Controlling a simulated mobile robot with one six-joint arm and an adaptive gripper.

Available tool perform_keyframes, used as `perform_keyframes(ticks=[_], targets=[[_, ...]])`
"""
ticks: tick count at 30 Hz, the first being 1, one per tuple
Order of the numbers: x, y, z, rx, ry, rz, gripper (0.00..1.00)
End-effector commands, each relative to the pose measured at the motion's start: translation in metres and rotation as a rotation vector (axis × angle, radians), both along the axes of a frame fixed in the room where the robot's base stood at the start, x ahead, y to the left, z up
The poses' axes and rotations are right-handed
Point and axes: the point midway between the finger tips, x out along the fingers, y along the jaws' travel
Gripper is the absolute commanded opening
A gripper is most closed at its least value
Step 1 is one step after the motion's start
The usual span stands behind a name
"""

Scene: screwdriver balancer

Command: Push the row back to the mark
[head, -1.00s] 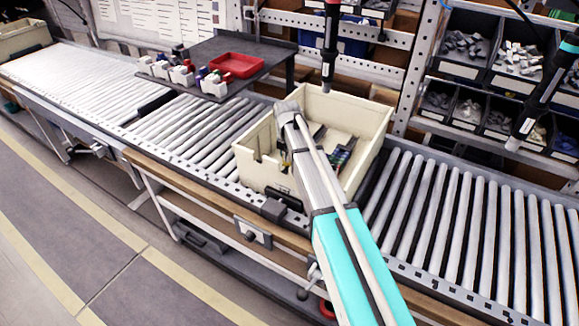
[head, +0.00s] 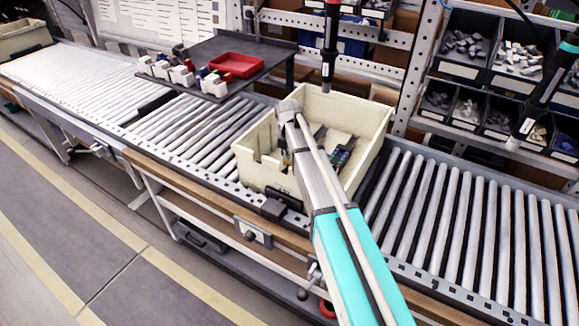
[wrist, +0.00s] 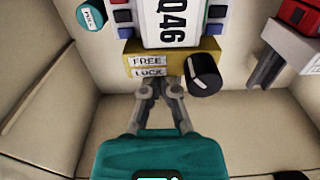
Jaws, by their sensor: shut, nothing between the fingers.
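The cream crate (head: 365,120) sits on the roller conveyor with a row of items (head: 343,152) inside, partly hidden by my arm. In the wrist view the near end of the row is a tan block (wrist: 190,57) with FREE and LOCK labels and a black knob (wrist: 204,75). Behind it is a white plate (wrist: 166,22) reading Q46, with blue and dark pieces beside it. My gripper (wrist: 172,84) is shut and empty, its fingertips at the tan block's near face, seemingly touching it. In the head view my gripper is hidden. I cannot make out the mark.
Crate walls (wrist: 36,75) stand close around my gripper. A red part on a grey bracket (wrist: 290,40) is at right and a teal PULL button (wrist: 91,17) at left. A dark screwdriver (head: 329,50) hangs above the crate's back edge. A red tray (head: 236,65) stands beyond.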

Motion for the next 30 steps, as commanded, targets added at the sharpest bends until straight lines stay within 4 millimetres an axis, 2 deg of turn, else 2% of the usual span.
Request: perform_keyframes(ticks=[30], targets=[[0.0048,-0.0031,0.0000,-0.001,-0.002,0.000,0.00]])
